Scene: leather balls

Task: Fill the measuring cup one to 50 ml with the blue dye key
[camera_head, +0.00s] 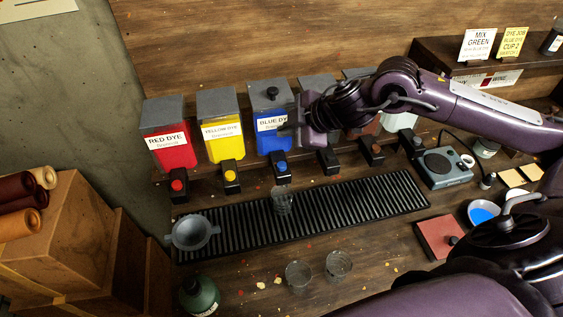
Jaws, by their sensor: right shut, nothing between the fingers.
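The blue dye container (270,140) stands on the shelf, third from the left, with a label reading "BLUE DY…" partly hidden by my right gripper. Below it is a black tap with a blue key (281,167). A clear measuring cup (282,202) stands on the black ribbed drip tray (345,203), below the blue tap. No blue liquid can be made out in it. My right gripper (291,130) is shut and empty, in front of the blue container's right side and above the blue key. Whether it touches the container cannot be told. My left gripper is not in view.
Red (170,145) and yellow (221,136) dye containers stand to the left. Two clear cups (298,277) (338,265) stand in front of the tray. A grey bowl (192,234) sits at the tray's left end, a green bottle (199,297) below it. A scale (443,168) is at the right.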

